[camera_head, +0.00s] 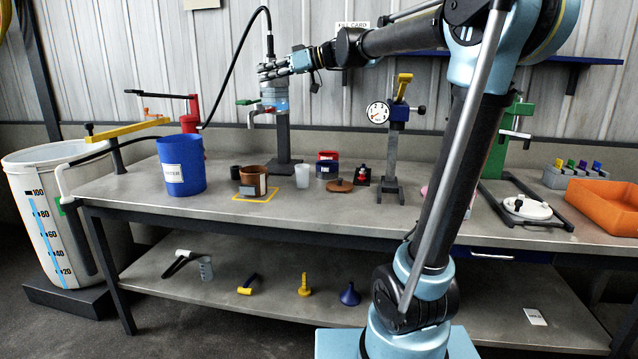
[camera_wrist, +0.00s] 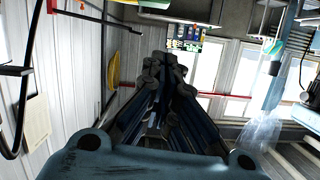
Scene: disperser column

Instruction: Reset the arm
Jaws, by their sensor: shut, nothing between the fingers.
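My gripper (camera_head: 266,71) is raised above the back of the workbench, at the end of my arm stretched out to the left in the head view. Its fingers are together with nothing between them. It is close to the top of the disperser column (camera_head: 283,135), beside the black hose (camera_head: 243,50); I cannot tell whether it touches either. In the wrist view, my gripper (camera_wrist: 165,65) points away from the camera, its dark fingers closed together in the middle of the picture.
The workbench (camera_head: 230,205) holds a blue bucket (camera_head: 181,160), a brown pot (camera_head: 252,177), a gauge stand (camera_head: 392,140) and an orange tray (camera_head: 605,205). A large white tank (camera_head: 60,225) stands at the left. A blue wall shelf (camera_head: 600,61) is behind my arm.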

